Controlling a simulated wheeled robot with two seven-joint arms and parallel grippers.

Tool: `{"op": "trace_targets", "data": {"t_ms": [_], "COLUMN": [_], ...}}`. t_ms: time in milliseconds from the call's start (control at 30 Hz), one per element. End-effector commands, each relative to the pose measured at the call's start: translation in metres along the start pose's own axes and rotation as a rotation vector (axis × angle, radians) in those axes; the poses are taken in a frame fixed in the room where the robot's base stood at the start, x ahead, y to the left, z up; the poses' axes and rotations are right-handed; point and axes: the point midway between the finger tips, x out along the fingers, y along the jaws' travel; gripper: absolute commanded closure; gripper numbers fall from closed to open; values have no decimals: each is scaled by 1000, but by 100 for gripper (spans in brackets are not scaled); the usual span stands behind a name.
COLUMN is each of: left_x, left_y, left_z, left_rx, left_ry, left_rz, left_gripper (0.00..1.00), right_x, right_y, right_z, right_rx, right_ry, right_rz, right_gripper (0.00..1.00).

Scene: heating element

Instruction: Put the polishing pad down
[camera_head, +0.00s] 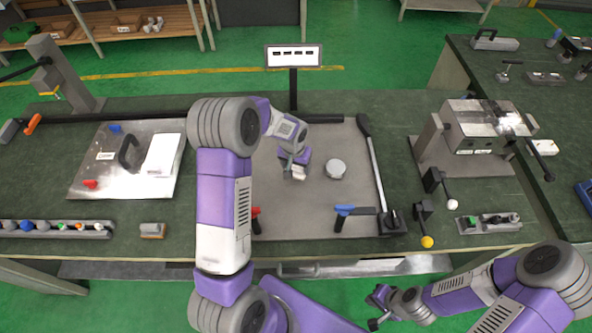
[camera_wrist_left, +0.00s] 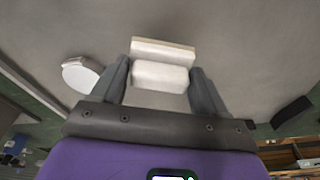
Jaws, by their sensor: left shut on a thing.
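The polishing pad (camera_wrist_left: 162,70), a pale block with a cream layer along one side, sits between the fingers of my left gripper (camera_wrist_left: 163,82). The gripper is shut on it. In the head view my left gripper (camera_head: 296,170) points down over the grey plate (camera_head: 300,215), and the pad shows as a small pale piece at the fingertips. I cannot tell whether the pad touches the plate. My right gripper (camera_head: 375,307) is empty with its fingers apart, in front of the bench's front edge.
A round whitish disc (camera_head: 336,169) lies on the plate, right of my left gripper. Red (camera_head: 256,218) and blue-handled (camera_head: 350,211) clamps stand at the plate's front. A small tan-and-grey block (camera_head: 153,231) lies to the left. A black-handled bar (camera_head: 372,160) borders the right side.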

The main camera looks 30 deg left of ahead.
Motion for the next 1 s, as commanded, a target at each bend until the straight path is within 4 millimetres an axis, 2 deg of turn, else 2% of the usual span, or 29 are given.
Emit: {"op": "trace_targets", "data": {"t_ms": [100,200,567,600,733,767,1000], "left_x": [19,29,34,34,33,32,32], "left_y": [0,0,0,0,0,0,0], "left_z": [4,5,6,6,6,6,6], "left_rx": [-1,0,0,0,0,0,0], "left_ry": [-5,-3,-1,-2,-2,-2,-2], "left_rz": [-1,-1,0,0,0,0,0], "left_gripper": [51,51,51,23,3,1,1], "right_x": [1,1,5,5,4,4,4], "right_y": [0,0,2,2,2,2,1], "right_z": [0,0,-1,0,0,0,0], "right_rx": [0,0,0,0,0,0,0], "right_ry": [0,1,1,1,1,1,1], "right_rz": [0,0,0,0,0,0,0], "right_gripper": [100,100,100,100,100,100,100]}}
